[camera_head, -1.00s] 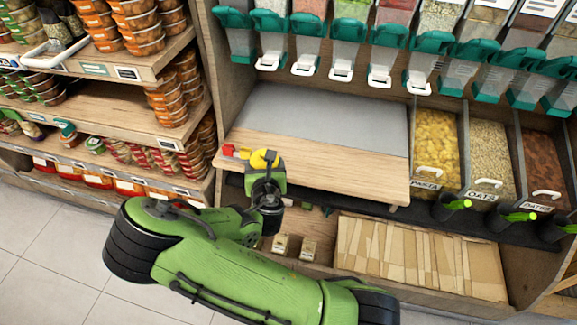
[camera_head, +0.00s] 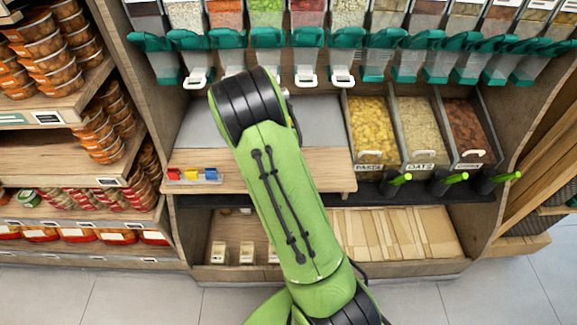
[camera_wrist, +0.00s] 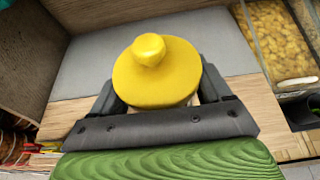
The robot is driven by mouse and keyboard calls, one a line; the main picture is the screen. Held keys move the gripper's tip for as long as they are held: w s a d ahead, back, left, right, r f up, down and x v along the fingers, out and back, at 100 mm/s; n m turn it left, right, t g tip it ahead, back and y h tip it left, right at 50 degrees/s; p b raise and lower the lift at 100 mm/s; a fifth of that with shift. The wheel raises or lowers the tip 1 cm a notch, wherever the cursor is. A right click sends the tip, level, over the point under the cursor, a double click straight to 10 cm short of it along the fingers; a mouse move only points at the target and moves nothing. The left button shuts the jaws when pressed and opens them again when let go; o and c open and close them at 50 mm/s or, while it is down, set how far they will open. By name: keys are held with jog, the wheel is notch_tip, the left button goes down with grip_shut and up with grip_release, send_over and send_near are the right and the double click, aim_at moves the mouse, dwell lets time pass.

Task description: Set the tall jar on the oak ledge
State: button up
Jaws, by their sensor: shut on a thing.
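The tall jar shows only its round yellow lid and knob (camera_wrist: 160,80) in the wrist view, with a narrow pale strip of its body below. My gripper (camera_wrist: 158,98) is shut on it, one finger on each side below the lid. The oak ledge (camera_head: 325,170) is the pale wooden board in front of a grey panel. It also shows in the wrist view (camera_wrist: 258,105), to both sides of the jar. The jar appears over the grey panel and ledge; whether its base touches anything is hidden. In the head view my arm hides the gripper and jar.
Small red, yellow and blue blocks (camera_head: 192,175) sit at the ledge's left front. Dispensers with teal spouts (camera_head: 340,38) hang above the back. The ledge's right part is clear.

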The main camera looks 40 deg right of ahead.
notch_tip(320, 180, down, 10)
jog(key=b, duration=0.5)
jog(key=shift+r, duration=0.1)
jog(key=o, duration=1.1)
